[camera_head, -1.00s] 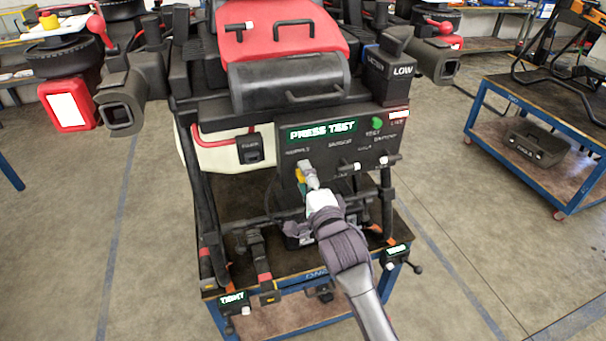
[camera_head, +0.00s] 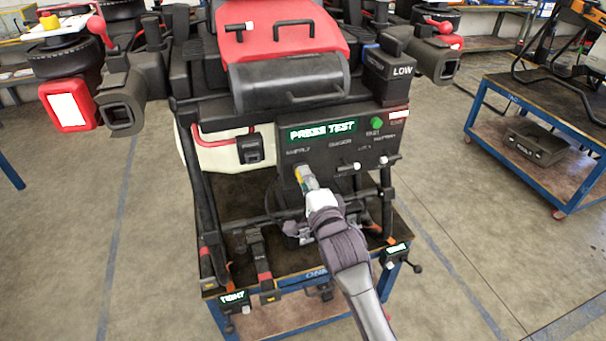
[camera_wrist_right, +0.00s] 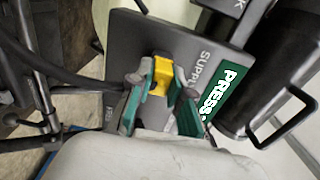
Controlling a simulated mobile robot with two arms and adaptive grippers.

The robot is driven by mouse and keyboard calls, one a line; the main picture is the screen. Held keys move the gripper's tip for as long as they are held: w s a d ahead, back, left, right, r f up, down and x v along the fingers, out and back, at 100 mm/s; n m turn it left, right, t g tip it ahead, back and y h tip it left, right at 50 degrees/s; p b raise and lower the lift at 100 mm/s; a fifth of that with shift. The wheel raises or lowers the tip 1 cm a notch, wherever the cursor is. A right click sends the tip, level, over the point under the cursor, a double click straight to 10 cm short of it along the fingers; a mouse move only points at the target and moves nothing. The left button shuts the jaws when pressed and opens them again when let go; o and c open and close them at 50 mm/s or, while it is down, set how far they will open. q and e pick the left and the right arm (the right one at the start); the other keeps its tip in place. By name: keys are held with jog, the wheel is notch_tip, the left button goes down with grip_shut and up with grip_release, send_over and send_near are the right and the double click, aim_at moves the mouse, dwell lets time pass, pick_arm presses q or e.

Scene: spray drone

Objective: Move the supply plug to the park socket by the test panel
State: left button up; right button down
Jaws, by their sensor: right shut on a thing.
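The yellow supply plug (camera_wrist_right: 161,75) is at the SUPPLY label on the dark test panel (camera_head: 344,168), under the green PRESS TEST display. My right gripper (camera_wrist_right: 160,92) is shut on it, with a green-edged finger on each side. I cannot pick out the park socket for certain. My left gripper is not in view.
Small handles (camera_head: 350,166) stick out of the panel right of the plug. A dark box (camera_head: 250,149) sits on the frame left of the panel. The drone stands on a blue-framed cart. Another cart (camera_head: 540,130) stands to the right, with open floor between.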

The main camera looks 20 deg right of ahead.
jog(key=shift+s, duration=0.15)
jog(key=shift+s+d+p, duration=0.1)
jog(key=shift+s+p, duration=0.95)
jog(key=shift+s, duration=1.8)
